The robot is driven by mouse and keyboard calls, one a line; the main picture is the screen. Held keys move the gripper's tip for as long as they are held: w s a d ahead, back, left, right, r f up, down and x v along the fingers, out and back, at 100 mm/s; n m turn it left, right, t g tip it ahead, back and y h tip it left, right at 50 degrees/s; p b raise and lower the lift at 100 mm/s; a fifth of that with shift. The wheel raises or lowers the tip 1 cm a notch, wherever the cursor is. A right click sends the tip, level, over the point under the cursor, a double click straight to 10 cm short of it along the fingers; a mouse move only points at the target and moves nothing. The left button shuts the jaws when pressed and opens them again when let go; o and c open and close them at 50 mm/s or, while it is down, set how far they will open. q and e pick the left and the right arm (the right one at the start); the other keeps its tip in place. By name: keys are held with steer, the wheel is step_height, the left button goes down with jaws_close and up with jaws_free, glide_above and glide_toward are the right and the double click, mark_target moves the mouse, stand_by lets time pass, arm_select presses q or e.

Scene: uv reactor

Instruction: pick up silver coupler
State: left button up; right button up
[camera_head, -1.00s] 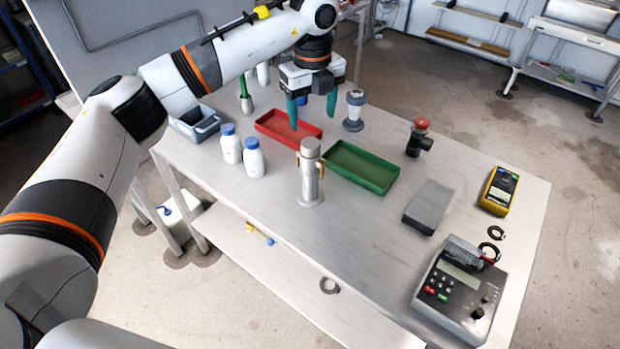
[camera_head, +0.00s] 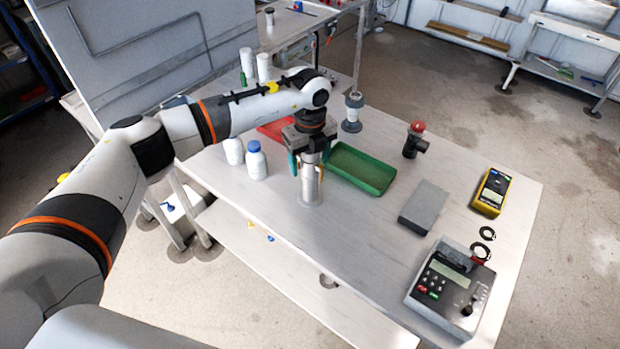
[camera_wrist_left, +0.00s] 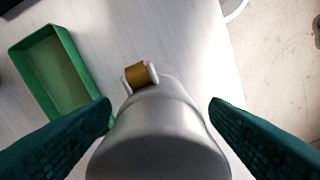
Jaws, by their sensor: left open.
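A silver upright cylinder (camera_head: 311,188) with a round base stands on the table near its front edge; I cannot tell which part of it is the silver coupler. My left gripper (camera_head: 308,163) is right above it, pointing down and open, with its green fingers on either side of the cylinder's top. In the left wrist view the silver top (camera_wrist_left: 158,135) lies between the two open fingers, with clear gaps on both sides. A brass fitting (camera_wrist_left: 137,75) sticks out of its side. My right gripper is in no view.
A green tray (camera_head: 388,184) stands just right of the cylinder, and a red tray (camera_head: 270,128) is partly hidden behind my arm. White bottles (camera_head: 256,163) stand to the left. A grey block (camera_head: 424,207), a yellow meter (camera_head: 492,192) and a control box (camera_head: 449,290) are at the right.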

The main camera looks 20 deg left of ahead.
arm_select(q)
steer(key=shift+c, duration=0.3)
jaws_close()
steer(key=shift+r, duration=0.1)
